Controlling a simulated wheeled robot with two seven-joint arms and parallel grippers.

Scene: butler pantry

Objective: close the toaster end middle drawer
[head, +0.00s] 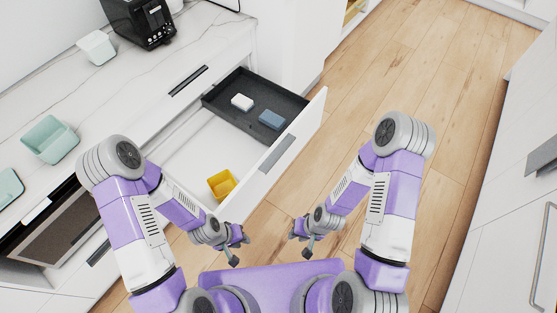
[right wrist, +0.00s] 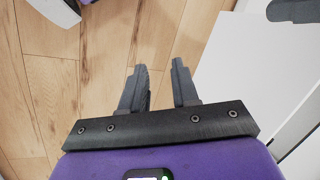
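The middle drawer (head: 310,118) stands pulled out from the white counter, below the black toaster (head: 140,20). Its white front has a grey bar handle (head: 277,153). Inside it are a dark tray (head: 222,102) at the far end and a yellow container (head: 221,184) at the near end. My left gripper (head: 238,248) appears open and empty, just in front of the near end of the drawer front. My right gripper (head: 299,246) is open and empty over the floor, apart from the drawer. Its two fingers show spread in the right wrist view (right wrist: 160,85).
The tray holds a white block (head: 242,102) and a blue-grey block (head: 271,120). The wooden floor (head: 400,80) is clear to the right, up to white cabinets (head: 510,210).

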